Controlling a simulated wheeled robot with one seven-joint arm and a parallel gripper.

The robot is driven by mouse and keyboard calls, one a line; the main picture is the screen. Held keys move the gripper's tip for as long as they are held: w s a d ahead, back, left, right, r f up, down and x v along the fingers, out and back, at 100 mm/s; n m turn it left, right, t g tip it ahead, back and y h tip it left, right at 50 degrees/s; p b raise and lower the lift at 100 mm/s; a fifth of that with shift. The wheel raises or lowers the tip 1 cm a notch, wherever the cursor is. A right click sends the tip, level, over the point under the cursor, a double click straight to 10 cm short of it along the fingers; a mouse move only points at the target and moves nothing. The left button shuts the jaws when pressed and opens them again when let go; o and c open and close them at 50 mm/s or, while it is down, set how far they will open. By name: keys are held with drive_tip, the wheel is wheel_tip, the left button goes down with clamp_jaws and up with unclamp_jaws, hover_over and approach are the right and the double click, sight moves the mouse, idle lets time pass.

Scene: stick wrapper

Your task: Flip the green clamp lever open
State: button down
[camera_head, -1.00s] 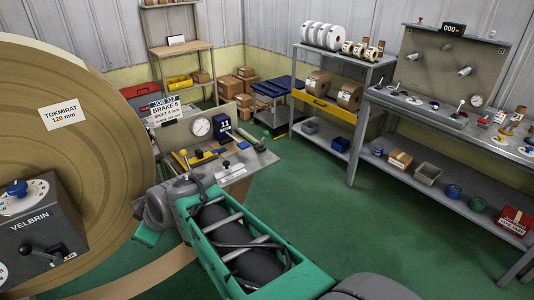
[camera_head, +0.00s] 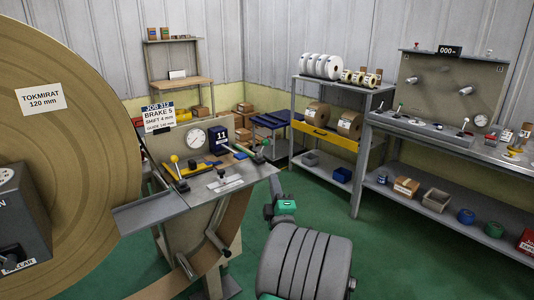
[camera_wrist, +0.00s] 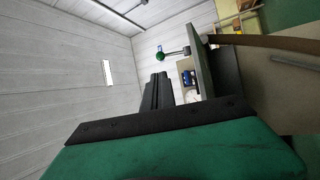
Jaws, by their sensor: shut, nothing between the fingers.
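The green clamp lever (camera_head: 265,143) is a short rod with a green ball end at the right end of the machine's small grey worktop (camera_head: 190,203). In the wrist view the green ball (camera_wrist: 160,57) stands out on a grey rod, in front of the pale wall. My gripper (camera_wrist: 157,78) shows there as two dark fingers side by side, shut and empty. The fingertips appear below the ball in that picture and apart from it.
A large brown paper roll (camera_head: 70,150) fills the left.

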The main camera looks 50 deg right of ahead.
sight(266, 145)
drive_tip(key=p+x, duration=0.8)
drive_tip(key=x, duration=0.4)
drive_tip(key=shift+w+r, duration=0.25)
drive_tip(key=shift+r, duration=0.05)
drive_tip(key=shift+w+d, duration=0.4)
drive_tip(key=shift+d, duration=0.1)
drive_tip(key=shift+r, duration=0.1)
